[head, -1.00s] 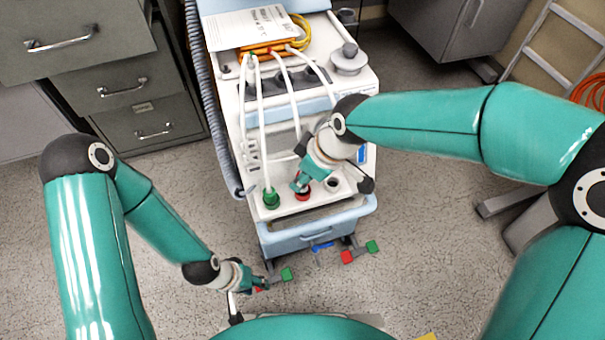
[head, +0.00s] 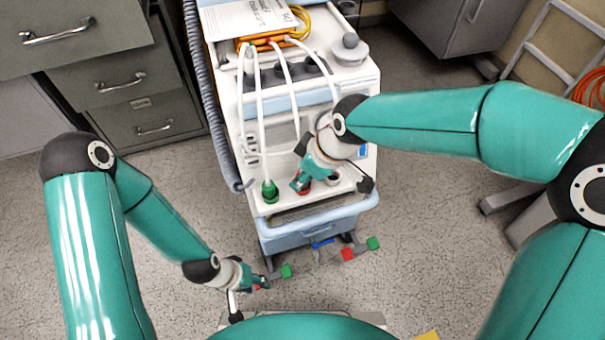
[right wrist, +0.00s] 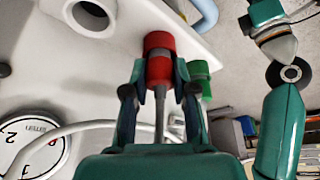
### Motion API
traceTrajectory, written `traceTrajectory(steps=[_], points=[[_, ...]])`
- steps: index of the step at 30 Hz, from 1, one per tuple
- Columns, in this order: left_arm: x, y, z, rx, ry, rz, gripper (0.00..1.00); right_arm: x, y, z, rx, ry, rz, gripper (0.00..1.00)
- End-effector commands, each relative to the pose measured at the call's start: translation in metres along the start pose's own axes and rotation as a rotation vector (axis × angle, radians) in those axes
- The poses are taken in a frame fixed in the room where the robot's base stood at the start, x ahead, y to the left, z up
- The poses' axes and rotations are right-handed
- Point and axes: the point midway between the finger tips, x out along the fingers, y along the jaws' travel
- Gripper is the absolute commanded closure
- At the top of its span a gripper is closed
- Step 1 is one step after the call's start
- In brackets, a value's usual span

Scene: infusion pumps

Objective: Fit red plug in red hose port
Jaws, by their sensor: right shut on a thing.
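My right gripper (head: 301,180) is over the front ports of the pump cart. In the right wrist view it is shut around the red plug (right wrist: 160,70), with a hose running back between its fingers. The red plug lines up with the red hose port (right wrist: 159,41) and meets it at a narrow grey band; I cannot tell how deep it sits. In the head view the red port (head: 304,189) is mostly covered by the gripper. My left gripper (head: 259,284) hangs low in front of the cart, beside a green block; its finger opening is unclear.
A green plug in the green port (head: 270,195) is left of the red port; a white port (head: 333,179) is right of it. White hoses cross the cart top (head: 228,95). Red and green blocks (head: 348,254) show below its front. Drawers (head: 150,115) stand left.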

Motion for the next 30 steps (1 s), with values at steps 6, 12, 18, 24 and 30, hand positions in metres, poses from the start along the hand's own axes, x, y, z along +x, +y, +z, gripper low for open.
traceTrajectory(steps=[6, 12, 18, 24, 30], points=[[0.0035, -0.0013, 0.0000, 0.000, 0.000, 0.000, 0.60, 0.0075, -0.0010, 0.0034, -0.001, -0.005, -0.004, 1.00], [0.0037, -0.0014, 0.0000, 0.000, 0.000, 0.000, 0.60, 0.0092, -0.0017, 0.0048, -0.001, -0.008, -0.006, 1.00], [0.0040, -0.0015, 0.0000, 0.000, 0.000, 0.000, 0.60, 0.0098, -0.0021, 0.0060, -0.001, -0.011, -0.008, 0.44], [0.0037, -0.0013, 0.0000, 0.000, 0.000, 0.000, 0.60, 0.0083, -0.0017, 0.0053, 0.000, -0.010, -0.007, 0.44], [0.0028, -0.0011, -0.0001, 0.000, 0.000, 0.000, 0.60, 0.0059, -0.0011, 0.0037, 0.000, -0.006, -0.004, 0.44]])
